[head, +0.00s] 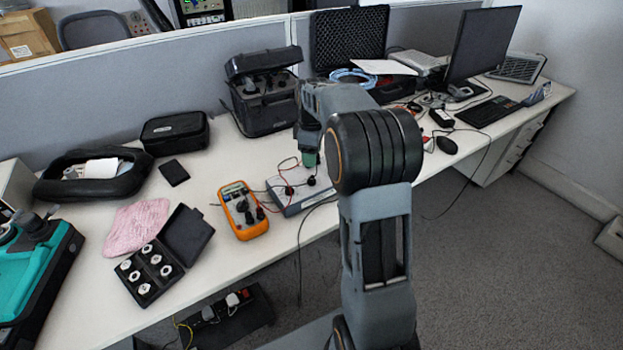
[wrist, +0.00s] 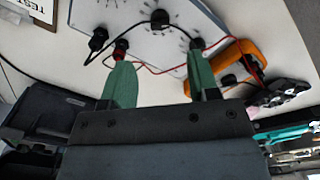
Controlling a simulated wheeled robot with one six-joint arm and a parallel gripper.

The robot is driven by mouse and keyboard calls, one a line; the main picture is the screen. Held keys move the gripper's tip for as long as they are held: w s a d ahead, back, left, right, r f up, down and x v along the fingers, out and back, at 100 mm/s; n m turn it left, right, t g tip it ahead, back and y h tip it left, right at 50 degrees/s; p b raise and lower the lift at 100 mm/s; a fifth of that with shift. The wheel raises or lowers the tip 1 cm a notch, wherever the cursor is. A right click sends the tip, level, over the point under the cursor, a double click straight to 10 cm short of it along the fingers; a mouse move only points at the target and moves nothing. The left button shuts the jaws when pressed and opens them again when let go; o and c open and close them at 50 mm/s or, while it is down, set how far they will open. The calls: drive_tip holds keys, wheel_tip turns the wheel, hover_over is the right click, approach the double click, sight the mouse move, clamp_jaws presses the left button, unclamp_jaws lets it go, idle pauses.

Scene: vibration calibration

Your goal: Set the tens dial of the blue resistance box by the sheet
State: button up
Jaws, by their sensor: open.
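The resistance box (head: 308,199) stands on the desk right of the orange multimeter and looks grey-blue. In the wrist view its pale top panel (wrist: 146,45) fills the upper middle, with dark knobs such as one at the top (wrist: 160,17) and rings of marks. Which knob is the tens dial cannot be read. My gripper (wrist: 160,62) is open and empty, its green fingers spread over the near part of the panel. They overlap a red plug (wrist: 120,47) and a dark knob (wrist: 196,43) in the picture; contact cannot be told. A printed sheet (wrist: 38,7) shows only partly at upper left.
The orange multimeter (head: 243,209) stands close by, joined by red and black leads. A black case with silver pieces (head: 150,270) and a pink cloth (head: 136,226) lie to the left. A black toolbox (head: 263,95) stands behind. The desk's front edge is near the box.

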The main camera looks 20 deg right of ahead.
sight(312, 178)
wheel_tip(312, 178, down, 9)
drive_tip(key=shift+f+b, duration=0.1)
drive_tip(key=shift+b, duration=0.45)
drive_tip(key=c, duration=0.9)
